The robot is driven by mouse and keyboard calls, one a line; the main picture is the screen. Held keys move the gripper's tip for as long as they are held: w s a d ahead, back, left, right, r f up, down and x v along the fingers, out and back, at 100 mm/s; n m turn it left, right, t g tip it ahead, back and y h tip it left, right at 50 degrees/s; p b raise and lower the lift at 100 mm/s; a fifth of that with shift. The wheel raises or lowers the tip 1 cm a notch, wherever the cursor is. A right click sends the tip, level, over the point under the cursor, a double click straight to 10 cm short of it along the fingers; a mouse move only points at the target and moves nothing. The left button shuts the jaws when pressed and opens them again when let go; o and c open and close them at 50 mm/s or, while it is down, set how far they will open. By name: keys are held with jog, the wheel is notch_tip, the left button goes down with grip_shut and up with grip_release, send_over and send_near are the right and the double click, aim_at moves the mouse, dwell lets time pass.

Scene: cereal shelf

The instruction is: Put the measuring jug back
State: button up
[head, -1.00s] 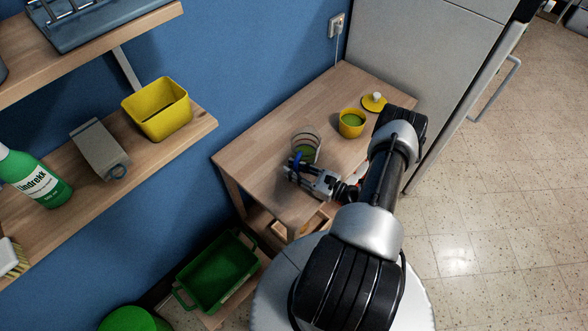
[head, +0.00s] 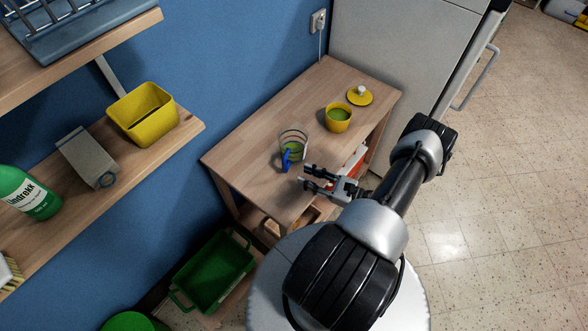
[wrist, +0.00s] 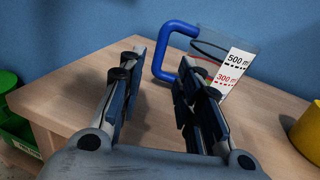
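The measuring jug (head: 293,145) stands upright on the wooden table, clear-walled with a blue handle and green contents. In the wrist view the jug (wrist: 226,64) shows its 500 ml and 300 ml marks, and its blue handle (wrist: 166,47) points left. My gripper (head: 308,179) is open and empty, a little in front of the jug and apart from it. In the wrist view the fingers of my gripper (wrist: 158,70) are spread, with the handle beyond the gap between them.
A yellow pot (head: 339,118) with green contents and a yellow lid (head: 359,95) sit further back on the table (head: 262,131). A wall shelf (head: 192,128) at left holds a yellow bin (head: 143,114), a grey carton (head: 86,157) and a green bottle (head: 29,191). A green crate (head: 212,271) is below.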

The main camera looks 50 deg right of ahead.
jog(key=shift+v, duration=1.3)
jog(key=w+a+r+n+g+y, duration=0.35)
jog(key=a+r+n+g, duration=0.4)
jog(key=r, duration=0.45)
jog(key=w+a+r+n+g+y, duration=0.2)
jog(key=w+a+r+n+g, duration=0.2)
jog(key=a+r+n+g, duration=0.45)
jog(key=s+a+r+n+t+h, duration=0.1)
jog(key=s+a+r+n+h, duration=0.4)
jog(key=r+n, duration=0.3)
jog(key=s+a+r+n+t+h, duration=0.2)
jog(key=s+a+r+n+h, duration=0.4)
jog(key=r, duration=0.6)
jog(key=shift+s+a+r+n+t, duration=0.25)
jog(key=shift+a+n, duration=0.2)
jog(key=shift+n, duration=0.45)
jog(key=shift+d, duration=0.15)
